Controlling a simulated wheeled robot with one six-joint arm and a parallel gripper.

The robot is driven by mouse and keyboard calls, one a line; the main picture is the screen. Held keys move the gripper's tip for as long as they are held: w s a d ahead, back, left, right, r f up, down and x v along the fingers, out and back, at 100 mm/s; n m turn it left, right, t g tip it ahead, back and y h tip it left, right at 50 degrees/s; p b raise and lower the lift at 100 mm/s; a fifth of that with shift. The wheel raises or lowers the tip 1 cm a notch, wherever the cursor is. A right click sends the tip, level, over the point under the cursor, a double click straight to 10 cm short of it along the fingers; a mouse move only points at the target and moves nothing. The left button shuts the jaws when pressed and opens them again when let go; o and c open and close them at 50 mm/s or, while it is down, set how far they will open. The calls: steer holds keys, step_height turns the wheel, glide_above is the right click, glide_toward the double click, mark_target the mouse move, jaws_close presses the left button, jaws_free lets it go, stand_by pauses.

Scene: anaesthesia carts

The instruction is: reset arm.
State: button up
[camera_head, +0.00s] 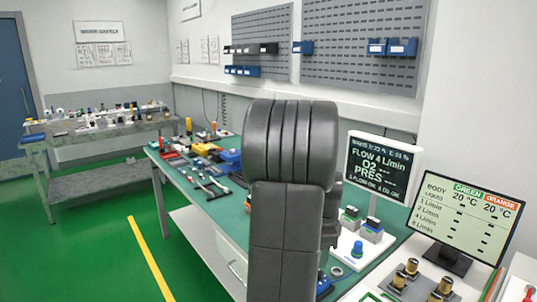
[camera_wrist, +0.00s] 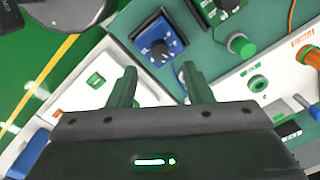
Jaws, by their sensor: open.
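My gripper (camera_wrist: 161,85) shows in the wrist view with its two fingers spread apart and nothing between them. It is above a bench with white panels, and its height over them is hard to judge. A blue block with a dark round knob (camera_wrist: 159,48) lies just beyond the fingertips. In the head view my dark grey arm rises upright through the middle and hides part of the bench; the gripper itself is not visible there.
The green-topped workbench (camera_head: 218,207) carries tools and blue boxes. Right of my arm stand a flow display (camera_head: 381,166), a temperature monitor (camera_head: 466,222) and brass-coloured fittings (camera_head: 406,272). In the wrist view a green knob (camera_wrist: 241,45) is nearby. Green floor is free at left.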

step_height(320, 180, up, 7)
step_height(320, 180, down, 13)
steer(key=shift+w+r, duration=0.1)
steer(key=shift+f, duration=0.35)
steer(key=n, duration=0.4)
steer(key=shift+n+p, duration=0.4)
steer(key=n, duration=0.4)
steer(key=shift+n, duration=0.3)
steer(key=n+p, duration=0.1)
steer(key=n, duration=0.3)
steer(key=shift+d+r+n, duration=0.1)
steer(key=shift+n, duration=0.2)
steer(key=shift+n+p, duration=0.45)
steer(key=shift+n, duration=1.55)
